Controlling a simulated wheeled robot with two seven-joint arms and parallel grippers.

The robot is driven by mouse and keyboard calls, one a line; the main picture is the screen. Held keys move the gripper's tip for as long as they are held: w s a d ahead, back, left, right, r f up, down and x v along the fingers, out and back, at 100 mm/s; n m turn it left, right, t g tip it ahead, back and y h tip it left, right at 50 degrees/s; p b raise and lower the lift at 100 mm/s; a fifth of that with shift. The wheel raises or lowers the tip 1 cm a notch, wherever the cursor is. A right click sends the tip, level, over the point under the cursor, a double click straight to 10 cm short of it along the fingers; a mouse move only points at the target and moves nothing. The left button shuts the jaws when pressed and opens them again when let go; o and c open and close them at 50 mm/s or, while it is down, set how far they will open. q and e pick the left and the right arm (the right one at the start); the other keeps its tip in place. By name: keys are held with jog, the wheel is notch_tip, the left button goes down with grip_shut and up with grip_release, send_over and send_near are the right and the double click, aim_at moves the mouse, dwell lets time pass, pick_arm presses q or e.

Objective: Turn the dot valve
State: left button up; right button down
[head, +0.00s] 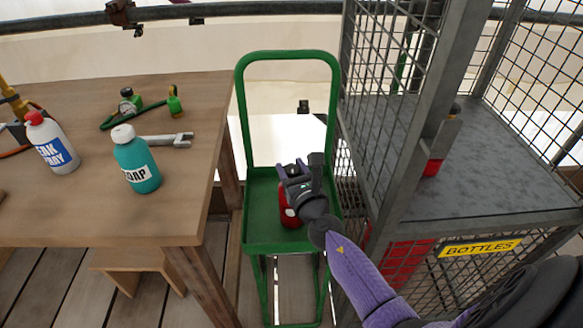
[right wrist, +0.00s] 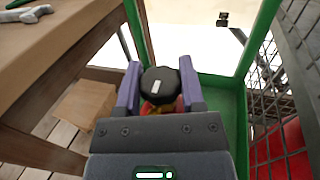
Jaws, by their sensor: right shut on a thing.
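A red bottle (head: 288,212) with a white label patch stands in the green trolley (head: 262,228), partly hidden by my right gripper (head: 291,180). In the right wrist view, a black valve knob (right wrist: 160,83) with a white mark on top sits between the purple fingers of my right gripper. The fingers are shut on the knob's sides. Some red and yellow shows just below the knob; the rest of the bottle is hidden by the gripper body. I cannot make out a dot on the valve. My left gripper is not in view.
A wooden table (head: 195,95) on the left holds a soap bottle (head: 138,165), a spray bottle (head: 54,145), a wrench (head: 170,139) and a green gauge hose (head: 130,103). A mesh cage (head: 470,185) with a bottles sign stands close on the right, holding another red bottle (head: 433,166).

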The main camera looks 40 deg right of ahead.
jog(key=shift+r+m+g+h+p, duration=0.1)
jog(key=shift+m+g+h+p, duration=0.3)
jog(key=shift+m+h, duration=0.65)
jog(key=m+g+h, duration=0.1)
jog(key=h, duration=0.2)
jog(key=shift+m+g+h, duration=0.5)
jog(key=shift+m+h, duration=0.15)
jog(key=m+g+h, duration=0.1)
jog(key=m+g+h+b, duration=0.1)
jog(key=h, duration=0.1)
jog(key=shift+f+m+g, duration=0.25)
jog(key=shift+m+g, duration=0.05)
jog(key=shift+g, duration=0.1)
jog(key=m+g+h+b, duration=0.2)
jog(key=g, duration=0.1)
jog(key=shift+m, duration=0.3)
jog(key=m+g+h+b, duration=0.1)
jog(key=g, duration=0.1)
jog(key=shift+m+g, duration=0.3)
jog(key=shift+s+r+m+g+h+b, duration=0.1)
jog(key=shift+r+m+g+h+b, duration=0.05)
jog(key=shift+m+g+h+b, duration=0.2)
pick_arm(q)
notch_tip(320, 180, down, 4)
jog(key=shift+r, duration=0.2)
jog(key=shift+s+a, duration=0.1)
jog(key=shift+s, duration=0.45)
pick_arm(e)
jog(key=shift+d, duration=0.1)
